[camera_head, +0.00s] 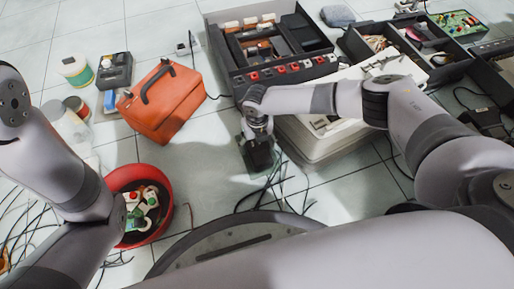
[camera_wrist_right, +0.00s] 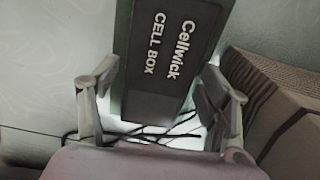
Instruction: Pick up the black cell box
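The black cell box (camera_head: 261,156) is on the tiled floor near the middle of the head view, beside the pale printer-like case. Its label "Cellwick CELL BOX" faces the right wrist view (camera_wrist_right: 160,60). My right gripper (camera_head: 257,130) is over the box and hides part of it. In the right wrist view my right gripper (camera_wrist_right: 161,72) is open, with one finger on each side of the box. Whether either finger touches it I cannot tell. My left arm shows at the left, but its gripper is out of view.
The pale case (camera_head: 325,148) stands close to the right of the box, and a large black hi-fi chassis (camera_head: 233,82) behind. An orange bag (camera_head: 165,105) and a red bucket (camera_head: 167,216) are at left. Loose cables (camera_head: 275,185) lie in front. Floor between bag and box is clear.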

